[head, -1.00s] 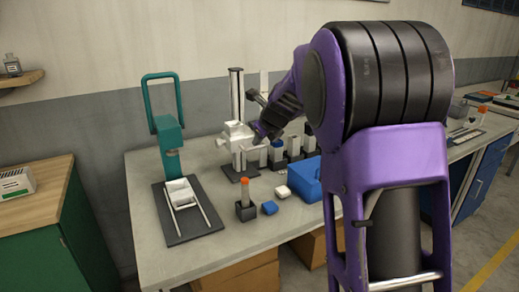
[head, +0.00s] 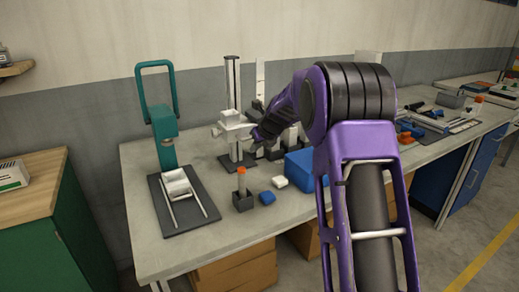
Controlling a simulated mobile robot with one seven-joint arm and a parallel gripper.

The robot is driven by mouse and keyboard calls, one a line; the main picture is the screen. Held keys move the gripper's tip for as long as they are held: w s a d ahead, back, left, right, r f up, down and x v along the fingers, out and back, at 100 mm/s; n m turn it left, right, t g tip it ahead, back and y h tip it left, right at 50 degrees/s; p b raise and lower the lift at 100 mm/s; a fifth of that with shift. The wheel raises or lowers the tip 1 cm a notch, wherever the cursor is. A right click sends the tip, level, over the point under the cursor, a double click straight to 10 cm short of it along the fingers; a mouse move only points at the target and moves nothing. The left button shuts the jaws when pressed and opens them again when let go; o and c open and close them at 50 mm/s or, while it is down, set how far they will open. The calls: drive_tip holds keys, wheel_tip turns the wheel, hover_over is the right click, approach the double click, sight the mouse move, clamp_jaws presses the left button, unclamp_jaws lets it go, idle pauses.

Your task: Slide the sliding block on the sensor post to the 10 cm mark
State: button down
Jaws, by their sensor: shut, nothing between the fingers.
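The sensor post (head: 232,80) is a tall upright rail on a dark base, standing on the grey bench near the wall. The white sliding block (head: 233,125) sits on it, somewhat below mid-height. My gripper (head: 254,142) is shut and empty, just right of the block and close to it. I cannot tell whether it touches the block. The scale marks are too small to read. My purple arm covers part of the bench to the right of the post.
A teal press (head: 164,125) on a dark base stands to the left.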

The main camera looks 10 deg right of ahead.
wheel_tip(320, 180, up, 3)
drive_tip(key=shift+w+f, duration=0.1)
drive_tip(key=shift+f, duration=0.1)
